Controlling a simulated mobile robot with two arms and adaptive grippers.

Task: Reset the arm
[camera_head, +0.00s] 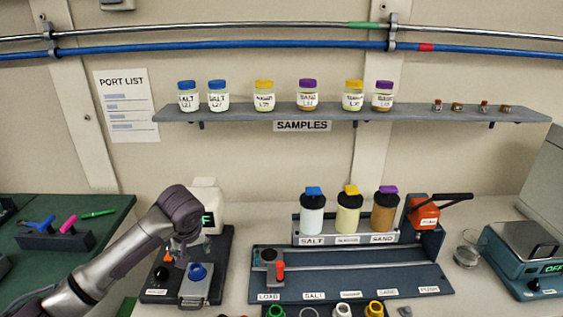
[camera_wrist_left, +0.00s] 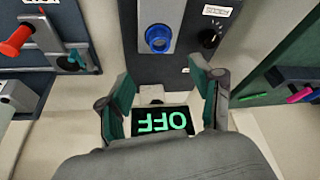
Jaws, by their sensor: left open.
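My left arm comes in from the lower left in the head view. Its gripper (camera_head: 190,246) hangs over the dark instrument with the blue knob (camera_head: 197,271), in front of the white display unit (camera_head: 206,197). In the left wrist view the two green-padded fingers (camera_wrist_left: 162,82) stand wide apart with nothing held between them. Beyond them are the blue knob (camera_wrist_left: 158,38) and a display reading OFF (camera_wrist_left: 160,120), upside down. Whether the fingers touch the instrument cannot be told. My right gripper is not in view.
A grey shelf (camera_head: 420,112) holds capped jars. Below it, a rack (camera_head: 300,229) holds three large bottles behind a slotted panel (camera_head: 350,272). A glass beaker (camera_head: 467,250) and a scale (camera_head: 522,255) stand at right. A green mat (camera_head: 112,212) with a pen holder lies at left.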

